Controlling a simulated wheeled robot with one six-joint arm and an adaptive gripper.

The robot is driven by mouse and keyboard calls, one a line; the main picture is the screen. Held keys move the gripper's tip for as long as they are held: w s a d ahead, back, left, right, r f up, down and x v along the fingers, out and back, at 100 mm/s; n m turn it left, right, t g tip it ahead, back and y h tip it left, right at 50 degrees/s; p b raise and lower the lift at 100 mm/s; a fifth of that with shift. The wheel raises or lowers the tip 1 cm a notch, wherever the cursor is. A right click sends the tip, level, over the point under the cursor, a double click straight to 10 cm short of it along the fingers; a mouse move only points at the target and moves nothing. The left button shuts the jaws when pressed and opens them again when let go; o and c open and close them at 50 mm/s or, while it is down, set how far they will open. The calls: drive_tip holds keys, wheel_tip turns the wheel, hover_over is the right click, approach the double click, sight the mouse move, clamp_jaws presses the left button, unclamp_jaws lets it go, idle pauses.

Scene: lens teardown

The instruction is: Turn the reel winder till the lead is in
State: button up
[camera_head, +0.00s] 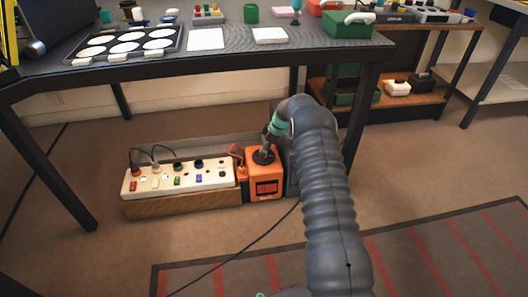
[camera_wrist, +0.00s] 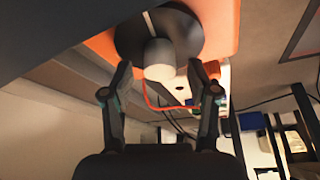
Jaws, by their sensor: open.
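The reel winder (camera_head: 265,187) is an orange box on the floor under the table, at the right end of a white socket strip. In the wrist view its black disc (camera_wrist: 127,35) carries a pale grey round knob (camera_wrist: 159,60). An orange-red lead (camera_head: 235,151) runs out on its strip side; it also shows in the wrist view (camera_wrist: 150,101). My gripper (camera_wrist: 161,71) is open, with one finger on each side of the knob and a gap visible at both. In the head view my gripper (camera_head: 268,147) is over the winder's top and partly hides it.
The white socket strip (camera_head: 190,182) with several plugs stands on a wooden base. The table (camera_head: 200,62) overhangs from behind, with a black leg (camera_head: 362,110) near my arm. A black cable (camera_head: 245,245) crosses the floor towards a striped mat (camera_head: 215,278).

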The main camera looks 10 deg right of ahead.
drive_tip(key=shift+x, duration=0.75)
drive_tip(key=shift+c, duration=0.3)
clamp_jaws()
